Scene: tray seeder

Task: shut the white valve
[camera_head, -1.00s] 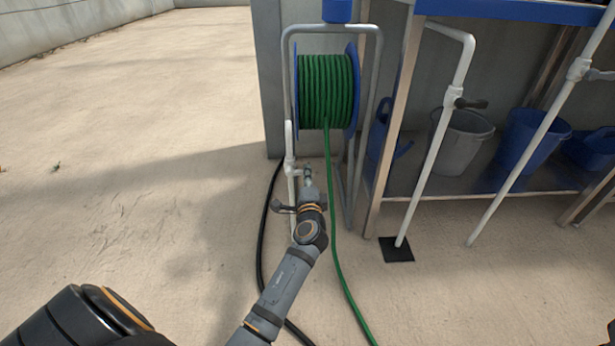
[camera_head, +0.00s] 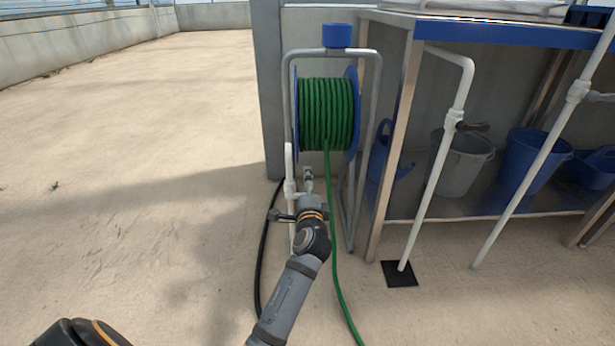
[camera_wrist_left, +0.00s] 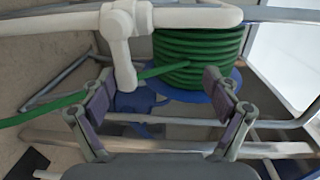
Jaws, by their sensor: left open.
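A white pipe (camera_head: 289,165) stands upright in front of the green hose reel (camera_head: 327,112). Its white valve fitting (camera_head: 291,188) sits partway up, with a short branch toward the right. In the left wrist view the white valve body (camera_wrist_left: 118,22) is at the top, and a white stub (camera_wrist_left: 123,66) extends down from it toward the space between my fingers. My left gripper (camera_head: 296,214) is just below and in front of the valve. In the wrist view the left gripper (camera_wrist_left: 158,96) is open and empty; contact with the valve cannot be told. My right gripper is not in view.
A green hose (camera_head: 334,250) and a black hose (camera_head: 262,245) run along the floor beside my arm. A bench with a blue edge (camera_head: 500,32), two more white pipes with valves (camera_head: 437,165) and several buckets stand at right. The floor at left is clear.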

